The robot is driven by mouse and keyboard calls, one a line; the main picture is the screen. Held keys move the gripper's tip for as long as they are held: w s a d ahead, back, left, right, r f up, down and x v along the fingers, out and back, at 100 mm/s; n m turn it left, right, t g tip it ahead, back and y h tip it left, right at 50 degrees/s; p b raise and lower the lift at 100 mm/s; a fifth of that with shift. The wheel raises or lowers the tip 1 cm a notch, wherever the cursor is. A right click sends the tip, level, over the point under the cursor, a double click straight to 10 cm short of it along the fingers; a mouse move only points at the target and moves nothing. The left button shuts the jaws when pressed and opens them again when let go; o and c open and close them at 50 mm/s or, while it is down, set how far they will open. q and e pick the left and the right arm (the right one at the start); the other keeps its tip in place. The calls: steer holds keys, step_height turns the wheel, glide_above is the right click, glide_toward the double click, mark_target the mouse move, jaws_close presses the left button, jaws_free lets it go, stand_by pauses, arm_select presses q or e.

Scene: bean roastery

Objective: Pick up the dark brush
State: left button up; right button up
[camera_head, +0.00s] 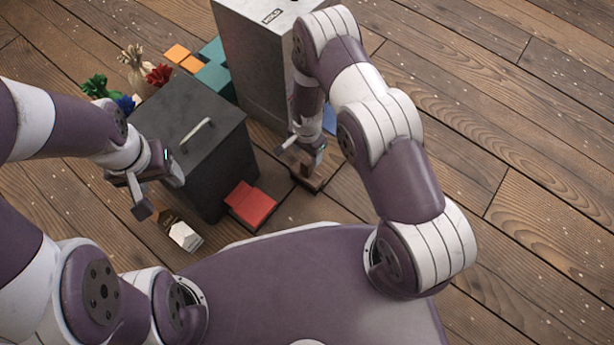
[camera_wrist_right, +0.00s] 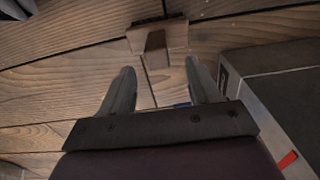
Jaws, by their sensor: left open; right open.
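The dark brush (camera_head: 308,180) lies on the wooden floor, just below my right gripper (camera_head: 303,152) in the head view. It looks like a brown block with a dark edge and a stubby handle; the arm partly covers it. In the right wrist view the brush (camera_wrist_right: 157,38) is beyond the fingertips, with its handle lined up with the gap of my right gripper (camera_wrist_right: 160,72). The right jaws are open and empty, apart from the brush. My left gripper (camera_head: 158,190) is open and empty beside the dark bin, away from the brush.
A dark lidded bin (camera_head: 190,120) stands left of the brush, and a tall grey bin (camera_head: 262,70) stands behind. Red blocks (camera_head: 250,205) and a white-and-dark carton (camera_head: 182,234) lie nearby. Tied sacks (camera_head: 136,68) and orange and teal blocks (camera_head: 213,76) sit behind. Floor to the right is clear.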

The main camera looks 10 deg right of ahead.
mark_target(307, 161)
steer(key=f+b, duration=0.1)
steer(key=f, duration=0.1)
steer(key=f+b, duration=0.1)
steer(key=b, duration=0.1)
steer(key=f+b, duration=0.1)
steer(key=f, duration=0.1)
steer(key=shift+s+f+b, duration=0.25)
steer(key=shift+f+b, duration=0.05)
steer(key=shift+r, duration=0.2)
jaws_close()
